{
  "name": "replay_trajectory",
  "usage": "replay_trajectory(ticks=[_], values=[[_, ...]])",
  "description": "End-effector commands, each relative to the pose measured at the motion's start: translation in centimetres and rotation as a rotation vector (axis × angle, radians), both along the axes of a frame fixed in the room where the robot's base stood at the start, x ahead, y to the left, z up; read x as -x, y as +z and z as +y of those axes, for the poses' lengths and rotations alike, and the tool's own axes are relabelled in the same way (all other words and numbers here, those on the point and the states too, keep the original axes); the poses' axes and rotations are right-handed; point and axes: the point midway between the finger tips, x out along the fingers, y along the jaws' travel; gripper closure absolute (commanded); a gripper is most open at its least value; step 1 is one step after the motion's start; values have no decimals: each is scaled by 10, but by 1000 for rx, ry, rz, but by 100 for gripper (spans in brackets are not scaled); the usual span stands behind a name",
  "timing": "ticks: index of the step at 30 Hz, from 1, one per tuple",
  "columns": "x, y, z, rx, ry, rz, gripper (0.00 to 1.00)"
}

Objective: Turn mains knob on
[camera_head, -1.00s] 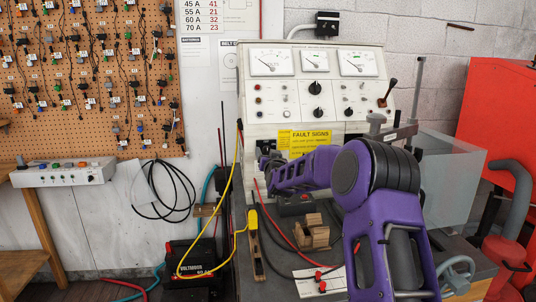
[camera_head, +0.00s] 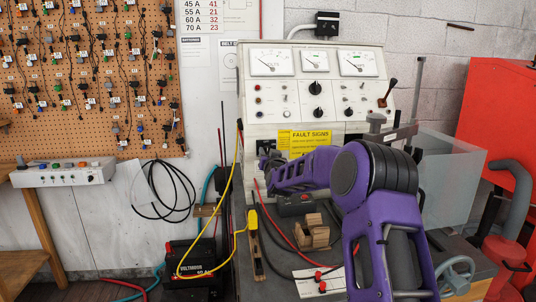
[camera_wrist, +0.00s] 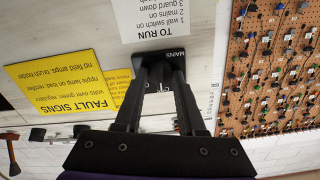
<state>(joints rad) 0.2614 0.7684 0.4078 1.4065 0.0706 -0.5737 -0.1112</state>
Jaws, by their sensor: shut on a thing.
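The mains switch is on the lower left of the test bench's white front panel. Its dark plate marked MAINS (camera_wrist: 174,56) shows at my fingertips in the wrist view, and the dark plate shows in the head view (camera_head: 266,146) just above my gripper (camera_head: 266,163). In the wrist view my gripper (camera_wrist: 160,68) reaches straight to the plate, its two black fingers shut on the mains knob. The knob is mostly hidden between the fingertips, so its turned position cannot be read.
A yellow FAULT SIGNS label (camera_head: 304,141) is beside the switch, and a white TO RUN card (camera_wrist: 168,22) is close to it. A pegboard (camera_head: 90,80) hangs at left.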

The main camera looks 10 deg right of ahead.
Motion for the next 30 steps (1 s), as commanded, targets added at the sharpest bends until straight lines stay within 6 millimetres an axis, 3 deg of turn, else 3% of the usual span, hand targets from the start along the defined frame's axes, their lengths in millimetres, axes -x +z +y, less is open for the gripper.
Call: replay_trajectory(ticks=[11, 30], values=[[0, 0, 0, -151, 0, 0, 100], [0, -1, -1, -733, -1, 0, 100]])
